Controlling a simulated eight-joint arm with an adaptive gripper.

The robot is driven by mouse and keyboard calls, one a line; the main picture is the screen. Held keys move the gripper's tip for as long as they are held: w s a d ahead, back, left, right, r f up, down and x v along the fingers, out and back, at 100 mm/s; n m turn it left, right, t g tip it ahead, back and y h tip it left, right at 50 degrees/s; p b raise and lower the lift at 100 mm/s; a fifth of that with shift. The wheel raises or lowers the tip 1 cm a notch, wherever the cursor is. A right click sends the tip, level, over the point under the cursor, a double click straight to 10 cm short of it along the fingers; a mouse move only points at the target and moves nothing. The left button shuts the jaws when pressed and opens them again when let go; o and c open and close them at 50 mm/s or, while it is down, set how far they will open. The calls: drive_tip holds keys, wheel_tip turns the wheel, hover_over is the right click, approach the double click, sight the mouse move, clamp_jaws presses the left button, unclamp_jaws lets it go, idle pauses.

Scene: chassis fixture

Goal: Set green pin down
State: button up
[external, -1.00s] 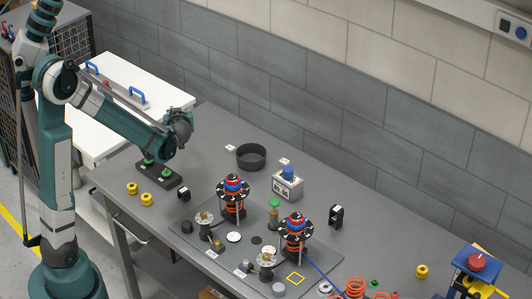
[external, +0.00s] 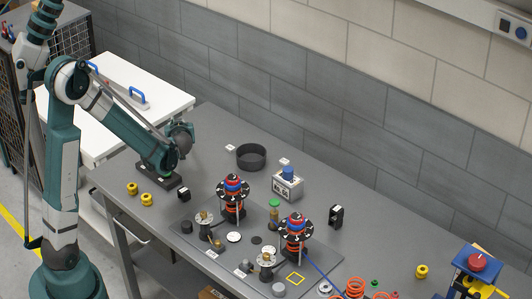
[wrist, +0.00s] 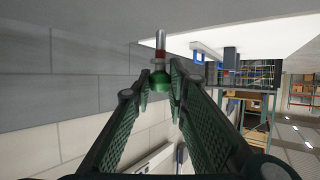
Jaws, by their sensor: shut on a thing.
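In the wrist view my gripper (wrist: 162,74) is shut on a green pin (wrist: 160,81), gripping it at its green end. The pin has a bare metal shaft and a red band, and its shaft points to the top of the picture. In the external view my wrist is above and partly in front of a dark block (external: 172,181) on the table's left part. My fingers and the held pin cannot be made out there. Another green-topped piece (external: 274,203) stands by the fixture plate (external: 222,253).
A black round bowl (external: 251,157) and a white box with a blue top (external: 288,184) stand toward the wall. Yellow spools (external: 146,199) lie near the left edge. Two red-and-blue spring assemblies (external: 296,225) rise from the plate. A white cabinet (external: 140,100) adjoins the table.

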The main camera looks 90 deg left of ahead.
drive_tip(key=shift+f, duration=1.2)
drive_tip(key=shift+f, duration=0.1)
drive_tip(key=shift+f+b, duration=0.75)
drive_tip(key=shift+f, duration=1.05)
drive_tip(key=shift+f, duration=0.1)
drive_tip(key=o, duration=0.8)
drive_tip(key=shift+o, duration=0.3)
drive_tip(key=shift+w+d+r, duration=0.15)
drive_tip(key=shift+d+r, duration=0.25)
drive_tip(key=shift+d, duration=0.2)
drive_tip(key=p+v, duration=0.2)
drive_tip(key=v, duration=0.8)
drive_tip(key=shift+d, duration=0.3)
